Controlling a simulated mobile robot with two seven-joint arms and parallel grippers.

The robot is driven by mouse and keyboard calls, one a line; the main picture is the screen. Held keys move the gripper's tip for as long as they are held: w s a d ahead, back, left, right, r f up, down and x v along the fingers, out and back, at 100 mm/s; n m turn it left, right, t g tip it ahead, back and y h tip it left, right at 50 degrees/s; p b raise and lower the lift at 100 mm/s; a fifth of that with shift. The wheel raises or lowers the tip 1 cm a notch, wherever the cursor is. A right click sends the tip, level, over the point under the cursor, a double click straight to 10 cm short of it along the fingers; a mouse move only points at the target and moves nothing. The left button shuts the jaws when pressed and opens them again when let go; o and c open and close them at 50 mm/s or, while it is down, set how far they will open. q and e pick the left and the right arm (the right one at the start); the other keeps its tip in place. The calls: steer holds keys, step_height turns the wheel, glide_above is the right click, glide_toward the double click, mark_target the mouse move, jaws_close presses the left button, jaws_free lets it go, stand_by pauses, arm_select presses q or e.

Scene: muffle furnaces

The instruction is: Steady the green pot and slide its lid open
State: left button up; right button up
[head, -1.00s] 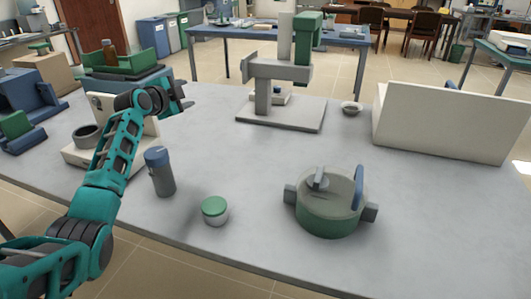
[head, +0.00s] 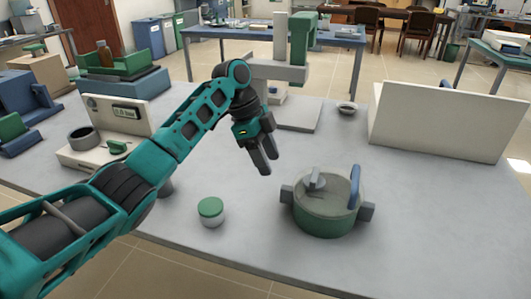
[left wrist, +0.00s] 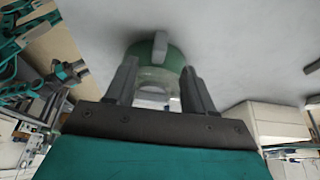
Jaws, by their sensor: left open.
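The green pot (head: 322,222) stands upright on the grey table, with a grey block handle on each side. Its grey lid (head: 338,187) lies on top, with a grey knob (head: 316,178) and an upright blue handle (head: 356,187). My left gripper (head: 268,164) is open and empty, above the table to the left of and behind the pot, apart from it. In the left wrist view the pot (left wrist: 140,48) shows beyond and between the open fingers. Teal arm parts of mine show at that view's left edge, too unclear to read the right gripper's jaws.
A green-lidded jar (head: 211,212) stands left of the pot. My left arm hides most of the blue-capped bottle. A white device (head: 120,112) is at the left, a stand (head: 300,110) and a small bowl (head: 347,108) behind, a white panel (head: 450,120) at right.

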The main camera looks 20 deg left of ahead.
mark_target(281, 188)
arm_select(q)
steer(key=x, duration=1.1)
steer(key=shift+f, duration=0.2)
jaws_close()
stand_by(0.5)
